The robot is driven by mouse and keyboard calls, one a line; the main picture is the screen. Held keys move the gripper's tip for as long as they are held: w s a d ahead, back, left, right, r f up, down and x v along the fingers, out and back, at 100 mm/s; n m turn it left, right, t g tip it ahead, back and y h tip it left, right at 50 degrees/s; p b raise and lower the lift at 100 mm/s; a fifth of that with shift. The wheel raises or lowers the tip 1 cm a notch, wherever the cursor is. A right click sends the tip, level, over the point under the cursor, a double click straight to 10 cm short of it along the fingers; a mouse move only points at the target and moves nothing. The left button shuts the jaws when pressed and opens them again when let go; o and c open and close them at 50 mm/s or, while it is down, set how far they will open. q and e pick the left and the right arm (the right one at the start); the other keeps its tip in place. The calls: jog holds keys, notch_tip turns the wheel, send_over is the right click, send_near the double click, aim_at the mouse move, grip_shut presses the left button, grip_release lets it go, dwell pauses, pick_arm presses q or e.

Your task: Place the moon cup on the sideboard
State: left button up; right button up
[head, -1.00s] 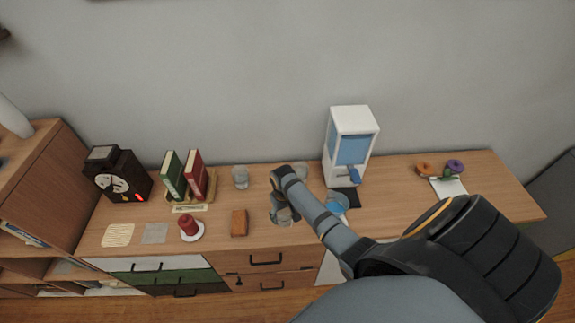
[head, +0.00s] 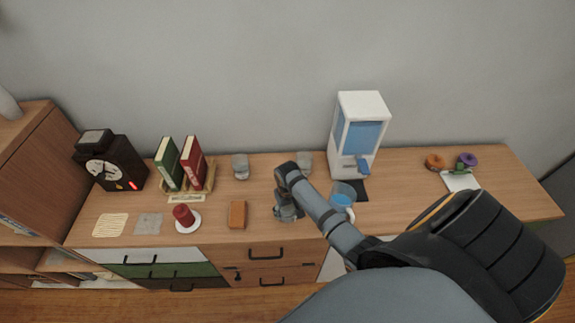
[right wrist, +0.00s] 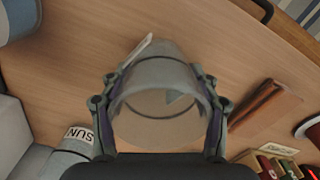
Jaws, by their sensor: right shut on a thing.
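My right gripper (right wrist: 160,105) is shut on a clear glass cup (right wrist: 158,82), with one finger on each side of it. A pale tag shows edge-on at its far side and cannot be read, so I cannot tell if it is the moon cup. In the head view my right gripper (head: 287,212) is over the front middle of the sideboard (head: 400,202), between an orange-brown block and a blue-filled cup. I cannot tell whether the held cup touches the top. My left gripper is not in view.
A cup marked SUN (right wrist: 72,150) stands behind, near the white dispenser (head: 358,135). Another clear cup (head: 240,167) stands by the books (head: 180,165). The brown block (head: 237,214) and blue-filled cup (head: 343,196) flank the gripper. The sideboard's right part has free room.

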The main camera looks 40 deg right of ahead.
jog(key=o, duration=0.8)
jog(key=shift+f, duration=0.1)
jog(key=o, duration=0.4)
jog(key=shift+w+d, duration=0.1)
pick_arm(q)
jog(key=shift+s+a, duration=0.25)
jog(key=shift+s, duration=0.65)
pick_arm(e)
jog(key=shift+o, duration=0.2)
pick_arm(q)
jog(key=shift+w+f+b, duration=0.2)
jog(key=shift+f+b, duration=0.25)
pick_arm(e)
notch_tip(320, 180, up, 12)
